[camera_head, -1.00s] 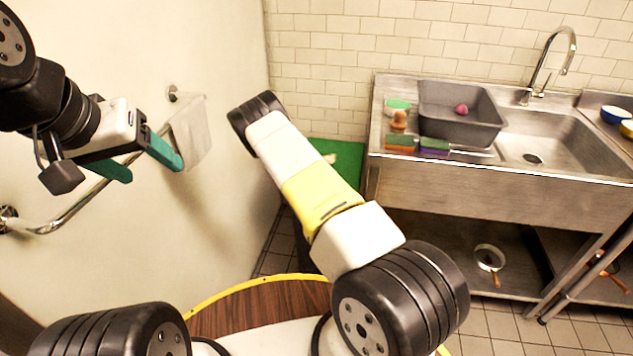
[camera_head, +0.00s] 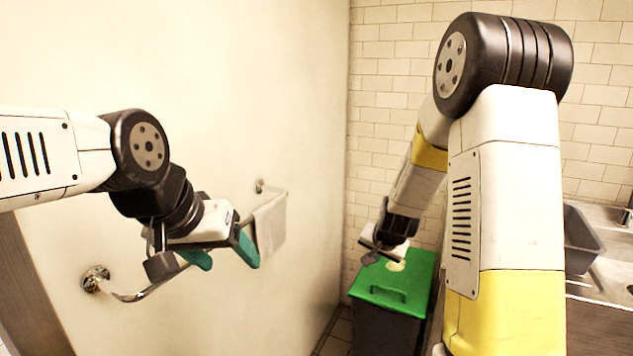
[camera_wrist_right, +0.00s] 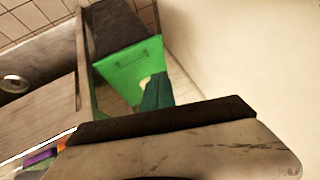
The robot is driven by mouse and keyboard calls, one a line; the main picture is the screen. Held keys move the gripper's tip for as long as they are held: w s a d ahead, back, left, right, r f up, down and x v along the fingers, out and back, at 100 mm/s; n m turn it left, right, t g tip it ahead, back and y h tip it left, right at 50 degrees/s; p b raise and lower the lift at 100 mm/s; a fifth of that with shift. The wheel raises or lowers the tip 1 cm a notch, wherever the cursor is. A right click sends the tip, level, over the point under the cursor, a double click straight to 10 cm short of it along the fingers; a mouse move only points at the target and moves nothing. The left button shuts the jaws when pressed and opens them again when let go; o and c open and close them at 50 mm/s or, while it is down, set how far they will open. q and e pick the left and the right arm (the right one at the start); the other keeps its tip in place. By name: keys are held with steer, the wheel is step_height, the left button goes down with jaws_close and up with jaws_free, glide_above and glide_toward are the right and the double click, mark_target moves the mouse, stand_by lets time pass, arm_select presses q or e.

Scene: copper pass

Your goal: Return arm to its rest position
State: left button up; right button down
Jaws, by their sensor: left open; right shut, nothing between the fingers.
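My left gripper (camera_head: 222,256) has teal fingers, spread apart and empty. It hangs in front of the pale wall, just left of the white towel on the rail. My right arm (camera_head: 505,190) is bent, with its elbow high and its forearm behind it. Its wrist and gripper (camera_head: 383,243) are small in the head view, over the back left of a green-lidded bin. In the right wrist view the teal fingers (camera_wrist_right: 157,92) are together with nothing held.
The bin's green lid (camera_head: 410,275) has a handle and a pale patch. A metal rail (camera_head: 140,293) with the white towel (camera_head: 270,225) runs along the left wall. The sink counter (camera_head: 605,275) with a grey basin (camera_head: 580,240) is at the right.

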steer(key=s+a+r+n+y, duration=0.2)
steer(key=s+r+n, duration=0.1)
steer(key=s+r, duration=0.9)
steer(key=s+r+n, duration=0.1)
steer(key=s+r, duration=0.2)
steer(key=s, duration=0.5)
steer(key=s+r+n+g, duration=0.1)
steer(key=s+r, duration=0.3)
steer(key=s, duration=0.4)
steer(key=shift+s+d+r+n, duration=0.15)
steer(key=shift+d+r+n, duration=0.15)
steer(key=shift+n, duration=0.3)
